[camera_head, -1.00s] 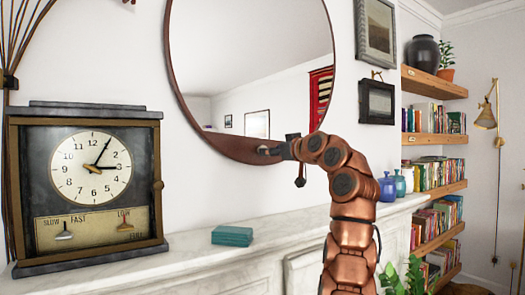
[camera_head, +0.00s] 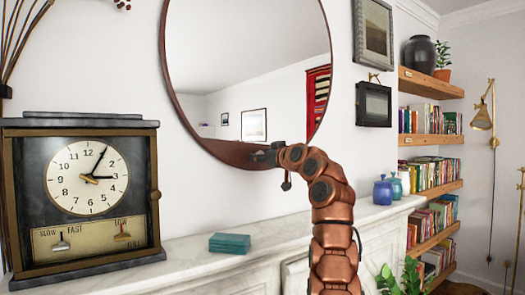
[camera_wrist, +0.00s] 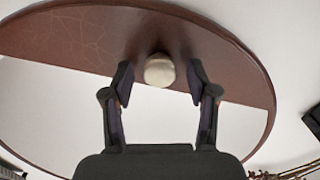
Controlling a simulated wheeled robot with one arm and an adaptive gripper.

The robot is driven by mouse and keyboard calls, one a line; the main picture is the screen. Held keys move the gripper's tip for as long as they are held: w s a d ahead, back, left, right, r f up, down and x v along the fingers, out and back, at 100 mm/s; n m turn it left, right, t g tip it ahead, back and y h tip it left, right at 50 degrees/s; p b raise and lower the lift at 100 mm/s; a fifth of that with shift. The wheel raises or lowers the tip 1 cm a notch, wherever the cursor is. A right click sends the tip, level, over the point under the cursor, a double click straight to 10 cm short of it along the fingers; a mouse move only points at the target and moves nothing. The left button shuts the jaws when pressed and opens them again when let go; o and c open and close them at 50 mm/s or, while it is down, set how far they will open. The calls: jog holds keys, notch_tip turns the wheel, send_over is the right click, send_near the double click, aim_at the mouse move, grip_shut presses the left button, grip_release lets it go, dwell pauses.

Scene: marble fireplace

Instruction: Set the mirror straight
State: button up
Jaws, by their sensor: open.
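The round mirror (camera_head: 245,75) hangs on the white wall above the mantel. It has a thin brown rim and a wooden segment (camera_head: 228,153) along its bottom. In the wrist view the wooden segment (camera_wrist: 70,38) shows faint lines, and its straight edge slopes across the picture. A pale round knob (camera_wrist: 160,70) sits on it. My gripper (camera_wrist: 160,78) is open, with one finger on each side of the knob and a gap to both. In the head view my gripper (camera_head: 262,156) is at the mirror's lower edge and hides the knob.
A clock (camera_head: 85,190) and a teal box (camera_head: 229,243) stand on the marble mantel (camera_head: 200,265) below. Blue vases (camera_head: 383,190) stand at its right end. Two framed pictures hang right of the mirror, the lower one (camera_head: 374,104) dark. Bookshelves (camera_head: 430,140) are farther right.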

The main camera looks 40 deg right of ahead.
jog(key=shift+w, duration=0.3)
grip_shut()
dwell(0.4)
